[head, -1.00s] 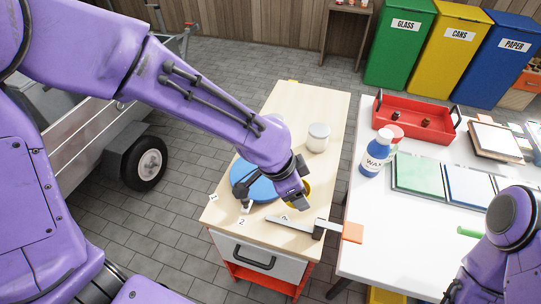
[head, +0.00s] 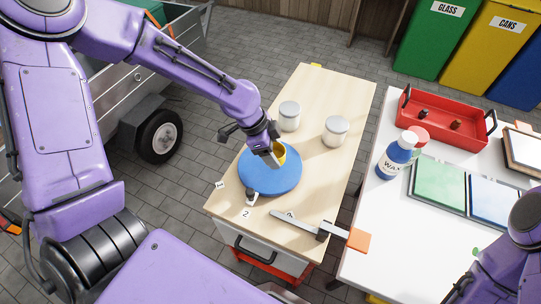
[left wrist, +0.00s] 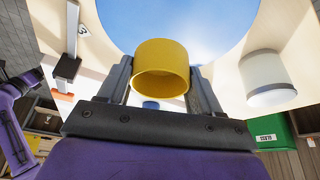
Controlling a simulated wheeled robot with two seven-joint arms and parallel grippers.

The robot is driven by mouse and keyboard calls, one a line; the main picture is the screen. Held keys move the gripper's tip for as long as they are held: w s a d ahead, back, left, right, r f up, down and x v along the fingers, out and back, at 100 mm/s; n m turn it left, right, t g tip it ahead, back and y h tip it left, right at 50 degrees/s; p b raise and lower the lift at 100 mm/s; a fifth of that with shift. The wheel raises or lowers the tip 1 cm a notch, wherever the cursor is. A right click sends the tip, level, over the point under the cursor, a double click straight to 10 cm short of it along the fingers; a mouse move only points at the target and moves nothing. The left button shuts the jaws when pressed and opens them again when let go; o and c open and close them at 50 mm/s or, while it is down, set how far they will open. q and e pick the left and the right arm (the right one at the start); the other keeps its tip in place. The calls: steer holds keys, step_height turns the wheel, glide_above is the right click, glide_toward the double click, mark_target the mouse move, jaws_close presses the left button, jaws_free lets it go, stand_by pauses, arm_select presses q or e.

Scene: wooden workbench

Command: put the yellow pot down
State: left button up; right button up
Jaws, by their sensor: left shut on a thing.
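The yellow pot (left wrist: 161,66) is between the two fingers of my left gripper (left wrist: 163,82) in the left wrist view, and the gripper is shut on it. In the head view my left gripper (head: 275,158) is over the blue round disc (head: 262,178), and a small part of the yellow pot (head: 281,150) shows beside the fingers. The blue disc lies behind the pot in the left wrist view. I cannot tell whether the pot touches the disc. My right arm shows at the lower right of the head view, but its fingers are not visible.
Two lidded white jars (head: 336,130) (head: 289,115) stand on the wooden workbench (head: 320,91). A clamp-like bar tool (head: 298,223) and a small dark-and-white item (head: 251,195) lie near the front. A white table (head: 374,237) to the right holds a wax bottle (head: 395,158) and a red tray (head: 449,138).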

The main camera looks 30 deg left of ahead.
arm_select(q)
steer(key=shift+w+a+f, duration=0.15)
steer(key=shift+a+f, duration=0.15)
steer(key=shift+f, duration=0.1)
steer(key=shift+w+a+f, duration=0.1)
steer(key=shift+a+f, duration=0.05)
steer(key=shift+f, duration=0.85)
steer(key=shift+w+a+f, duration=0.1)
steer(key=shift+a+f, duration=0.05)
steer(key=shift+f, duration=0.8)
steer(key=shift+s+f, duration=0.1)
steer(key=o, duration=1)
steer(key=shift+f, duration=0.1)
steer(key=shift+r+p, duration=0.3)
steer(key=shift+r, duration=0.05)
steer(key=v, duration=1.1)
steer(key=shift+a+r, duration=0.2)
steer(key=shift+r, duration=0.1)
